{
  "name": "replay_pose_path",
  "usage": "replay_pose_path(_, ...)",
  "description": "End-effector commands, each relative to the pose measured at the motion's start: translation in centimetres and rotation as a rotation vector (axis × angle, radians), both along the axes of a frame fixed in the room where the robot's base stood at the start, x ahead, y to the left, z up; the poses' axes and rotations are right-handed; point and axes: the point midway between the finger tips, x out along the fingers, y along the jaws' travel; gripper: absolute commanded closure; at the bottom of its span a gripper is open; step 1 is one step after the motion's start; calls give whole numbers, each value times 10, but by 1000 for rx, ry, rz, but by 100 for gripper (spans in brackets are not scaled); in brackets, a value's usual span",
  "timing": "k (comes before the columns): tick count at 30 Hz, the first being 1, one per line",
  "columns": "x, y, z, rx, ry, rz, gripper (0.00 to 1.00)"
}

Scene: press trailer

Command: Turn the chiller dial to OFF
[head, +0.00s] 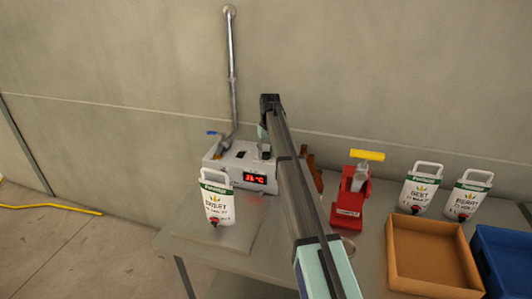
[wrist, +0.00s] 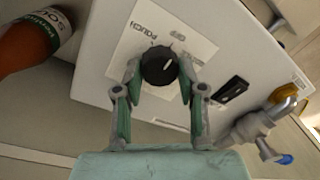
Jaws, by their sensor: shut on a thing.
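The chiller is a pale box (head: 223,164) with a red-lit display (head: 255,179) in the head view. Its top panel also shows in the wrist view (wrist: 215,50). The black round chiller dial (wrist: 158,64) has a white pointer mark, slanted in the picture. A white label (wrist: 140,38) around it reads POUCH at the upper left; its other markings are too small to read. My gripper (wrist: 160,76) is shut on the dial, one finger at each side. In the head view my arm hides the dial and fingertips.
A metal tap (wrist: 255,125) with a blue tip juts from the chiller. A white pouch (head: 217,200) stands before it. A red press (head: 348,205) with yellow handle, two pouches, an orange tray (head: 398,262) and a blue crate (head: 500,250) are to the right.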

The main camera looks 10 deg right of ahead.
Motion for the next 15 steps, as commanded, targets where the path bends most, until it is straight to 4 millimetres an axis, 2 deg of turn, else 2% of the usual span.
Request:
replay_pose_path(11, -2, 0, -2, 1, 3, -5, 95)
replay_pose_path(12, -2, 0, -2, 1, 3, -4, 53)
replay_pose_path(14, -2, 0, -2, 1, 3, -4, 35)
replay_pose_path(15, -1, 0, -2, 1, 3, -4, 35)
